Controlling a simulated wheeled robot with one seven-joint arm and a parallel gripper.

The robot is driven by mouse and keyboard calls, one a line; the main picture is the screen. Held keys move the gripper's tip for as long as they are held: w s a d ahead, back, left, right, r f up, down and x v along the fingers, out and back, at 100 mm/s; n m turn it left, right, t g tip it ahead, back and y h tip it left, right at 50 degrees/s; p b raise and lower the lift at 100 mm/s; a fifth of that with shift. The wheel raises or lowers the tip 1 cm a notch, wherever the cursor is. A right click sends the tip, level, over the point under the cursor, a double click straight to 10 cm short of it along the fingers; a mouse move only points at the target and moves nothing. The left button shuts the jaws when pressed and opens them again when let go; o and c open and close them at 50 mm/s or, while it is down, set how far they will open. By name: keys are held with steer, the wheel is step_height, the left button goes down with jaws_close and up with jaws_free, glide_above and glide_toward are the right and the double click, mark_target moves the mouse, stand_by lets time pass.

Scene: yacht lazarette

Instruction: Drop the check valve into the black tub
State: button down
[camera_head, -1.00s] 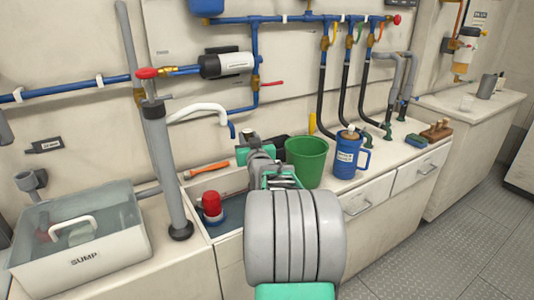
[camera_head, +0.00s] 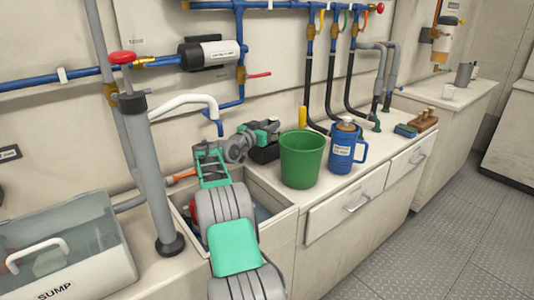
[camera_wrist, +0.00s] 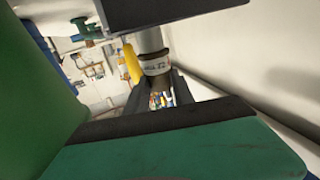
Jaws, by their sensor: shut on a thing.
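My gripper (camera_head: 266,131) is at the back of the counter, just left of the green bucket and above the black tub (camera_head: 264,154). In the wrist view it is shut on a grey cylinder with a white label band, which I take to be the check valve (camera_wrist: 155,64). The valve hangs beyond the finger edges, and its upper part is hidden by the dark finger. Dark walls of the black tub (camera_wrist: 181,88) show below the valve, with small coloured items between them. In the head view the valve cannot be made out.
The green bucket (camera_head: 302,160) stands close right of the tub, and a blue jug (camera_head: 344,148) beyond it. A sink (camera_head: 282,222) lies under my arm. A grey pump column (camera_head: 160,180) and sump box (camera_head: 70,250) are at left. Hoses (camera_head: 349,90) rise behind.

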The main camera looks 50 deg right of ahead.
mark_target(270, 152)
step_height(270, 152, down, 3)
steer(key=shift+f+b, duration=0.2)
steer(key=shift+b, duration=0.25)
steer(key=c, duration=1)
jaws_free()
steer(key=shift+a, duration=0.1)
steer(key=a, duration=0.7)
steer(key=shift+s+a, duration=0.3)
steer(key=shift+s, duration=0.1)
